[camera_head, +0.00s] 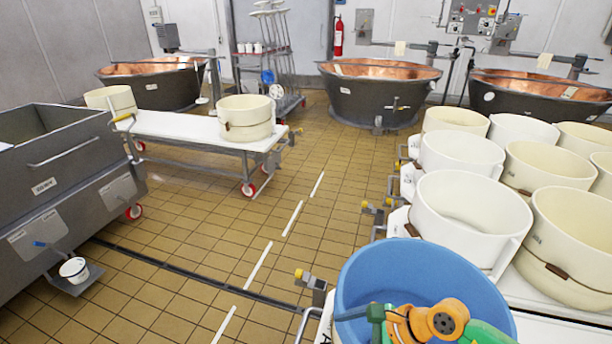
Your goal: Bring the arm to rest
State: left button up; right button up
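Neither of my grippers shows clearly in the head view, and I cannot make out any fingertips. A green and orange object with a round dark part (436,322) shows at the bottom right, within the outline of a blue tub (390,262). The bottom edge of the picture cuts it off. I cannot tell what it is or how deep in the tub it sits.
Several cream moulds (456,203) crowd a white table on the right. A wheeled white table (175,124) bears two moulds at the left. A grey metal tank (62,165) stands at far left. Copper vats (372,95) line the back. The tiled floor (240,220) between is clear.

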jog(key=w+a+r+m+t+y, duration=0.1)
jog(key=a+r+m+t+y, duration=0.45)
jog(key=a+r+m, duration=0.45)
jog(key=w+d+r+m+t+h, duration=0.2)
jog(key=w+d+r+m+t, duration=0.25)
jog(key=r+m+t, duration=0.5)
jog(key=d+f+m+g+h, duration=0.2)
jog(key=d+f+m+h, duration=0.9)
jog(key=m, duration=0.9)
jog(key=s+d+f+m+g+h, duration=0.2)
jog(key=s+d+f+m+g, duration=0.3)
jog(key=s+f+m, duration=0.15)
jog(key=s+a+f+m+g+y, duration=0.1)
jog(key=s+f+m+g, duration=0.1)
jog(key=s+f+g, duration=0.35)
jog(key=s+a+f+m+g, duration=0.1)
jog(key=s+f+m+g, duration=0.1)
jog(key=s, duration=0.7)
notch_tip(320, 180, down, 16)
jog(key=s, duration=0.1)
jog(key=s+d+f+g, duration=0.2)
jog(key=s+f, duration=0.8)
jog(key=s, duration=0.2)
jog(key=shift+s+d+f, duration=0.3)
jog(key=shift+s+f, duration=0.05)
